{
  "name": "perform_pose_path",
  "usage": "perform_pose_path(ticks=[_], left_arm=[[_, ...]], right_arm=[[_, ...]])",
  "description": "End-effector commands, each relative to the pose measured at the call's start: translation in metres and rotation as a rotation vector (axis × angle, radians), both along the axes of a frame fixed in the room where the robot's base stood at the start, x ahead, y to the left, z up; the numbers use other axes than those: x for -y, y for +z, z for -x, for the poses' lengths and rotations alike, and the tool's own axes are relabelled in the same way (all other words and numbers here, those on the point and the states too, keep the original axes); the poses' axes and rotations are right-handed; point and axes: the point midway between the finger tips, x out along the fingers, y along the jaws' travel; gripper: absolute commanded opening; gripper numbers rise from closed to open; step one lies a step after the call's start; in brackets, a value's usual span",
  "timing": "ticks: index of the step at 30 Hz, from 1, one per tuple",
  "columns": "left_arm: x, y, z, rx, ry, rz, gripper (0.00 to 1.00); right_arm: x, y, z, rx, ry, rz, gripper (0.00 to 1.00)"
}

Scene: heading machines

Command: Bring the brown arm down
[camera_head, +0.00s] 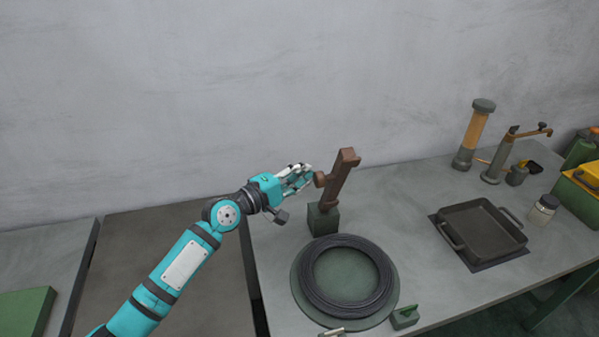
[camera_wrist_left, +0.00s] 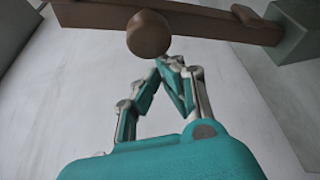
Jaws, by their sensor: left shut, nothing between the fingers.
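The brown arm (camera_head: 340,180) stands raised and nearly upright, leaning a little right, on a dark green block (camera_head: 323,219). A round brown knob (camera_head: 320,179) sticks out from its left side. My left gripper (camera_head: 309,174) is shut and empty, with its fingertips just left of the knob. In the left wrist view the brown arm (camera_wrist_left: 210,22) crosses the top, and the knob (camera_wrist_left: 148,33) sits just beyond the closed fingertips (camera_wrist_left: 170,60). I cannot tell whether they touch it. My right gripper is not in view.
A coil of dark wire (camera_head: 346,277) lies on a round green plate in front of the block. A small green block (camera_head: 404,317) is beside it. A black tray (camera_head: 481,233), a brown cylinder (camera_head: 474,135) and a hand pump (camera_head: 505,155) stand right. The bench between is clear.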

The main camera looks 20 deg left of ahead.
Motion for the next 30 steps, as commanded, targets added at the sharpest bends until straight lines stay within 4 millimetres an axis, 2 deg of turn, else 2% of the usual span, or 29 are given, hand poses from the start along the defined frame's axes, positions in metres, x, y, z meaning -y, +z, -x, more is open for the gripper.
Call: perform_pose_path(ticks=[1,15,21,30], left_arm=[[0.006,-0.012,0.008,0.036,-0.004,-0.023,0.0],[0.047,-0.058,0.07,0.405,-0.004,-0.277,0.0],[0.061,-0.078,0.09,0.452,-0.001,-0.302,0.0],[0.071,-0.106,0.105,0.45,0.0,-0.304,0.0]], right_arm=[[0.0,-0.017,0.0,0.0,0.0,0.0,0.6],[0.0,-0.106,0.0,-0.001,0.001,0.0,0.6],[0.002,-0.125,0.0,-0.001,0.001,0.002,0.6],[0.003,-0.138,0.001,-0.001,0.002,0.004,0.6]])
